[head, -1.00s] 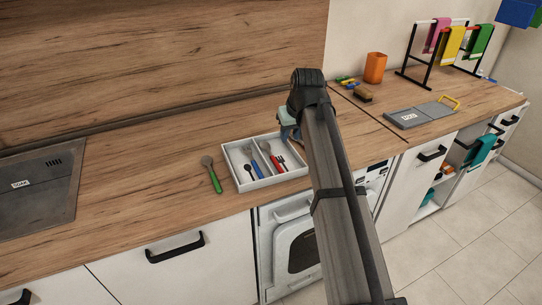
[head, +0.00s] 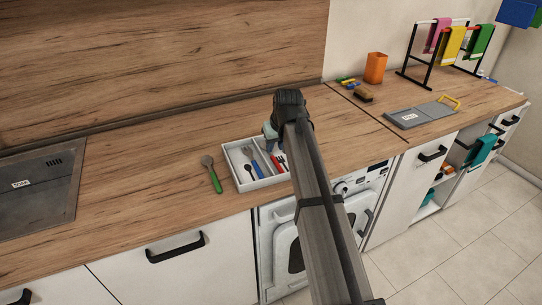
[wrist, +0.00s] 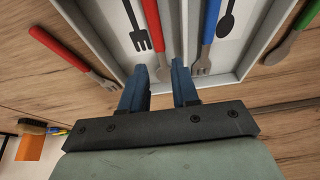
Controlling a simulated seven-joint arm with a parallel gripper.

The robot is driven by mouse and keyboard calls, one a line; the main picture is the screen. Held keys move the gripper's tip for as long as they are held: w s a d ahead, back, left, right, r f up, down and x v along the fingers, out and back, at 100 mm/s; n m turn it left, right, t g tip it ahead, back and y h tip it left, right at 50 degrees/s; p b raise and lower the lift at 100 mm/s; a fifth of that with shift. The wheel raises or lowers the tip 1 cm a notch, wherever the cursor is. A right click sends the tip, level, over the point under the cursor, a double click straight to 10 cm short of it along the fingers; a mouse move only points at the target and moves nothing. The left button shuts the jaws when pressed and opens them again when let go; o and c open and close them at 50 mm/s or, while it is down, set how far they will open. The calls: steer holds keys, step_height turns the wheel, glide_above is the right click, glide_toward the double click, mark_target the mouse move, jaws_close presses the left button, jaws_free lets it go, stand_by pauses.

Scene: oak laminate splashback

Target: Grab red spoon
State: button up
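The red-handled utensil (head: 276,162) lies in the right part of the white cutlery tray (head: 266,182). In the wrist view its red handle (wrist: 167,25) points away from the gripper, and its grey head is near the gap between the fingers; its exact shape is unclear. My gripper (head: 270,146) is above the tray's back right part. In the wrist view my gripper (wrist: 160,68) is open, its two blue fingers apart, with nothing clearly held. Another red-handled utensil (wrist: 65,50), with a fork-like head, lies outside the tray in the wrist view; the arm hides it in the head view.
A blue-handled fork (wrist: 210,25) lies in the tray beside the red handle. A green-handled utensil (head: 215,181) lies on the counter left of the tray. A sink (head: 38,195) is at the left. An orange cup (head: 375,68) and a brush (head: 363,95) stand at back right.

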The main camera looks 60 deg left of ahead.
mark_target(272, 156)
steer(key=shift+x, duration=2.5)
steer(key=shift+d+f, duration=0.1)
jaws_close()
